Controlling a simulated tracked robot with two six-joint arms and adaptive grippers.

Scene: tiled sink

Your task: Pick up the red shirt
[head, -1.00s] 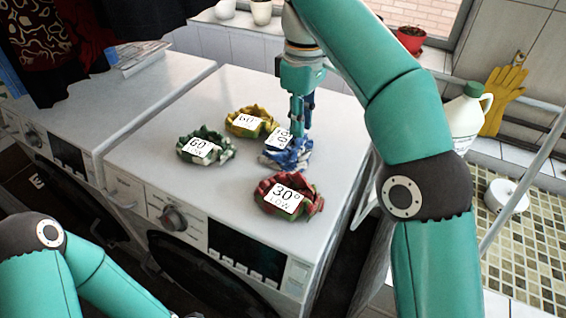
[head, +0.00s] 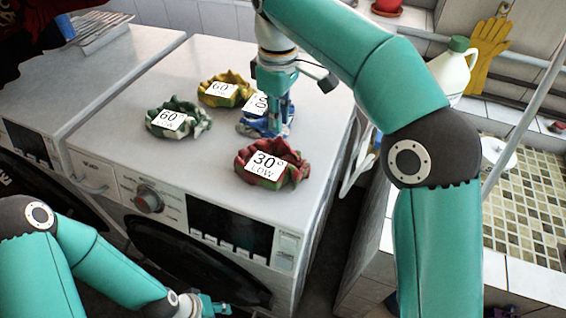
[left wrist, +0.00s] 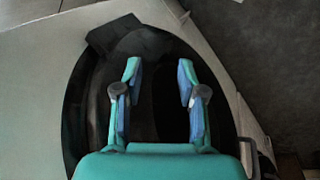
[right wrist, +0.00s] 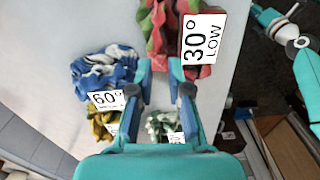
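The red shirt (head: 296,165) is a crumpled red and green bundle near the front right of the washing machine top, with a white "30° LOW" label (head: 266,165) on it. In the right wrist view the red shirt (right wrist: 158,30) lies just beyond the fingertips, its label (right wrist: 203,40) at the right. My right gripper (head: 273,122) is behind it, overlapping the blue and white bundle (head: 252,128) in the head view. In the right wrist view this gripper (right wrist: 161,66) is open with nothing between its fingertips. My left gripper (left wrist: 159,68) is open and empty, in front of the dark machine door.
A yellow bundle (head: 241,92) and a green and white bundle (head: 160,130), both labelled "60°", lie left of the right gripper. The washing machine top (head: 125,165) is bare at the front left. A white jug (head: 452,68) stands at the right.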

